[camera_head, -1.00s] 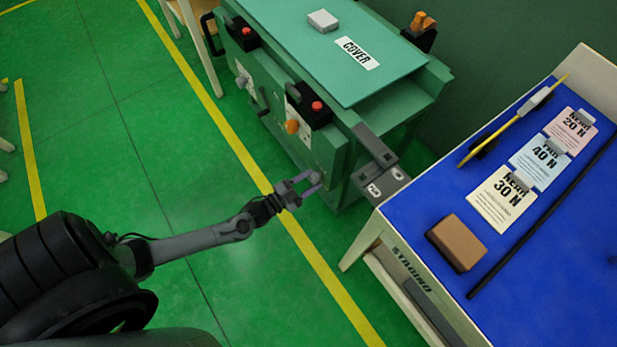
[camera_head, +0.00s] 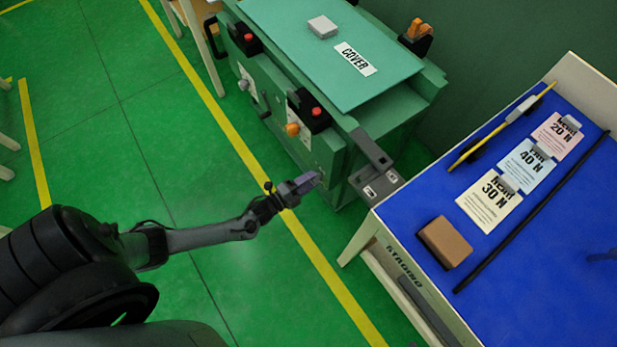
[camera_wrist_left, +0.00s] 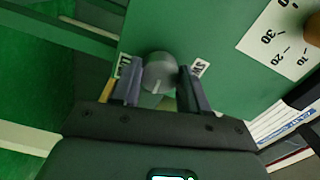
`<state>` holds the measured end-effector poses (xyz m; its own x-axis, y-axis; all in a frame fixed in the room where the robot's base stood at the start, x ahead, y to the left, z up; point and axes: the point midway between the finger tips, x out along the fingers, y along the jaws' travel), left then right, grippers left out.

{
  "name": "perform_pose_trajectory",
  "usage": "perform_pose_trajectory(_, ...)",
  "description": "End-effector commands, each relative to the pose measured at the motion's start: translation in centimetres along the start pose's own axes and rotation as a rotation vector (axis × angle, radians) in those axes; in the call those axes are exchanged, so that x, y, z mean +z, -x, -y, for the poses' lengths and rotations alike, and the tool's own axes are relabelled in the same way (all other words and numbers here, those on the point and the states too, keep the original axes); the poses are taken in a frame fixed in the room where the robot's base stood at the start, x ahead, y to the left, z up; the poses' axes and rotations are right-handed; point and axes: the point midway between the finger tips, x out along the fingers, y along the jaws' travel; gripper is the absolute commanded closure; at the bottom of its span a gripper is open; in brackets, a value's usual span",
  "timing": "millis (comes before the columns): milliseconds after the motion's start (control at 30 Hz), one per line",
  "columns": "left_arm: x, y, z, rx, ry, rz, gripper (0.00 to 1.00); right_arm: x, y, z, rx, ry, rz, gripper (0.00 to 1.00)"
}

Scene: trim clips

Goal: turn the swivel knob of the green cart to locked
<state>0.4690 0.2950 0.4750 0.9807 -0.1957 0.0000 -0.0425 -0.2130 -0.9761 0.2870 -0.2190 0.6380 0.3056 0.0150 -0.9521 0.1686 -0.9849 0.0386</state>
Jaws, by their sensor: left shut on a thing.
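The green cart (camera_head: 300,85) stands at the top middle of the head view. In the left wrist view its swivel knob (camera_wrist_left: 158,70) is a grey round knob with a marking line on its face. White labels sit on either side of it, partly covered by the fingers and not fully readable. My left gripper (camera_head: 308,182) is at the cart's near lower corner. In the left wrist view its two fingers are on both sides of the knob, shut on it. In the head view the gripper hides the knob. My right gripper does not show.
The cart side carries an orange knob (camera_head: 292,129) and a red button (camera_head: 316,112). A scale plate (camera_wrist_left: 283,42) is near the swivel knob. A grey bracket (camera_head: 374,180) sits between cart and blue-topped table (camera_head: 560,270). Open green floor lies left.

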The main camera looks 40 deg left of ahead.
Motion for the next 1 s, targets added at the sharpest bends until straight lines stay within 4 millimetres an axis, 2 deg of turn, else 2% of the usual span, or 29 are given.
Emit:
perform_pose_trajectory(300, -0.05, -0.07, 0.07, -0.001, -0.073, -0.001, 0.86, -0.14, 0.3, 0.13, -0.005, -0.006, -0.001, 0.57)
perform_pose_trajectory(700, -0.03, -0.05, 0.05, -0.001, -0.078, -0.001, 0.86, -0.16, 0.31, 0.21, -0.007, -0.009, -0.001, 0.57)
perform_pose_trajectory(733, -0.02, -0.05, 0.05, -0.001, -0.078, -0.001, 0.53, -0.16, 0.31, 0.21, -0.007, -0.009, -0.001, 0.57)
perform_pose_trajectory(867, -0.02, -0.04, 0.04, -0.001, -0.078, 0.0, 0.33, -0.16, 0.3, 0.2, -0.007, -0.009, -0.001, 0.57)
perform_pose_trajectory(1000, -0.01, -0.03, 0.03, -0.001, -0.077, 0.0, 0.3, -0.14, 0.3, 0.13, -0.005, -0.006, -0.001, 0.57)
